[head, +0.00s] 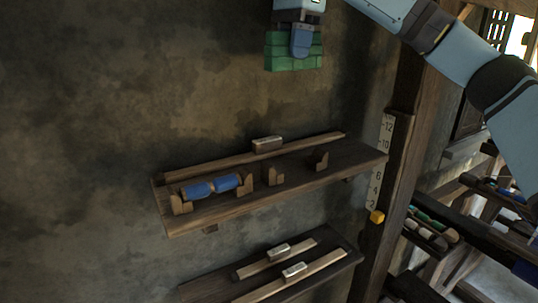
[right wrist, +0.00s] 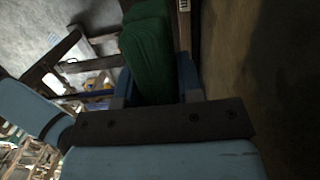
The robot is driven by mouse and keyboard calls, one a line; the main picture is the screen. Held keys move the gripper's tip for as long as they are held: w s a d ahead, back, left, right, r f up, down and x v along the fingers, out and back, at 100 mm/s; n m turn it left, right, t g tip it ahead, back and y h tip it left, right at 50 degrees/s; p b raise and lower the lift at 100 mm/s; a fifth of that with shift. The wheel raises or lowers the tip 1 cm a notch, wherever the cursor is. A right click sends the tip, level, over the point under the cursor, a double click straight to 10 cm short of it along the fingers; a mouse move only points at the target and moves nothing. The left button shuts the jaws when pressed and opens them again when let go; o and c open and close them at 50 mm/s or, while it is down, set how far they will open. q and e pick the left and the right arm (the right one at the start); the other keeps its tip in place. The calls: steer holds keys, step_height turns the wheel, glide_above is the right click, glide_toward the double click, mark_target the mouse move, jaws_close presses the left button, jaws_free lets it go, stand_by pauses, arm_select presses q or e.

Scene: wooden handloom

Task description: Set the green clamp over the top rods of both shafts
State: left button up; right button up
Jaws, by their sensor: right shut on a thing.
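The green clamp (head: 283,52) is a ribbed green block at the top of the head view, in front of the bare wall. My right gripper (head: 300,45) is shut on it and holds it in the air above the wall shelf. In the right wrist view the green clamp (right wrist: 147,55) sits between the blue fingers of my right gripper (right wrist: 152,85). The lower side of the clamp is free of contact. The loom's two shafts and their top rods cannot be made out in these views. My left gripper is not in view.
A lower shelf (head: 205,291) holds flat sticks with pale labels. A post (head: 392,190) with a ruler and yellow marker stands right of the shelf. A rack with coloured spools (head: 425,233) stands further right.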

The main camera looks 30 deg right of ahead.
steer(key=shift+s+f, duration=0.25)
steer(key=f, duration=0.1)
steer(key=f+b, duration=0.1)
steer(key=f, duration=0.2)
steer(key=shift+s+a, duration=0.1)
steer(key=shift+s, duration=0.2)
step_height(320, 180, down, 11)
steer(key=shift+w+r+b, duration=0.15)
steer(key=shift+b, duration=0.7)
steer(key=shift+f, duration=2.15)
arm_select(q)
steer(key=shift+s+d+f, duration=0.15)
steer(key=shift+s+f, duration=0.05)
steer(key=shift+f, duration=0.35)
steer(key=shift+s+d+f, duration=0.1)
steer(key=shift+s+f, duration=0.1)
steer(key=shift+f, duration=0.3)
arm_select(e)
steer(key=shift+f, duration=0.15)
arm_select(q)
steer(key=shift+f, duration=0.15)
arm_select(e)
steer(key=o, duration=1)
